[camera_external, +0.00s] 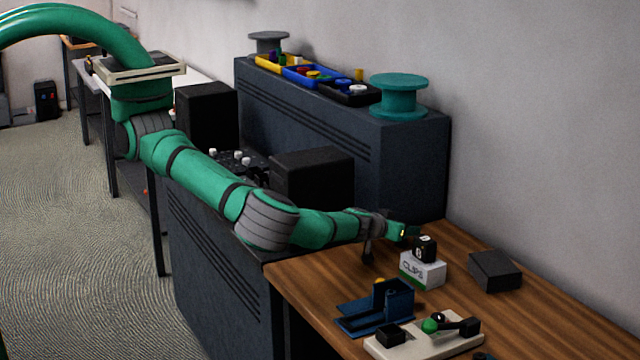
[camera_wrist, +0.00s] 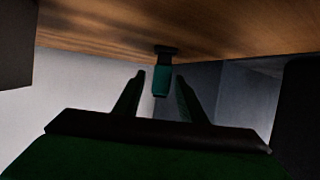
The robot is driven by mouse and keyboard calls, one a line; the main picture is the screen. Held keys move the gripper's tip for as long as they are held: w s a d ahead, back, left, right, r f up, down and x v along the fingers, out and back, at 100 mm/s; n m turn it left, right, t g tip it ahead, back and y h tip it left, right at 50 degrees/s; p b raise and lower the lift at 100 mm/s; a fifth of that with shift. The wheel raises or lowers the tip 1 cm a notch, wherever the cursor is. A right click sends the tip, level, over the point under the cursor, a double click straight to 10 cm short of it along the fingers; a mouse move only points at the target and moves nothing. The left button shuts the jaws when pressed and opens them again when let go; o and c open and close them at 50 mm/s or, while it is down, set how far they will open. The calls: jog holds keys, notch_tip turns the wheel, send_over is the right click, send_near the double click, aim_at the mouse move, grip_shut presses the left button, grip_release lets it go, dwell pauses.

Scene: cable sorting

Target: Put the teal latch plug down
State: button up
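The teal latch plug (camera_wrist: 161,82) shows in the wrist view, between and just past the fingertips of my gripper (camera_wrist: 160,80). Its dark end (camera_wrist: 166,49) appears against the wooden table, but I cannot tell whether it touches the wood. A gap shows on each side of the plug, so the fingers look open and clear of it. In the external view my gripper (camera_external: 405,233) is low over the far left part of the table (camera_external: 315,275), beside the white CLIPS box (camera_external: 422,270). The plug is too small there to make out for certain.
A black cube (camera_external: 424,248) sits on the CLIPS box. A black box (camera_external: 495,270) lies to the right. A blue bracket (camera_external: 375,312) and a pale fixture (camera_external: 425,340) stand towards the front. A dark cabinet (camera_external: 418,165) rises behind the table.

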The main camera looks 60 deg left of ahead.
jog(key=v, duration=0.8)
jog(key=shift+s+d+r, duration=0.1)
jog(key=shift+s+r, duration=0.05)
jog(key=shift+s, duration=0.05)
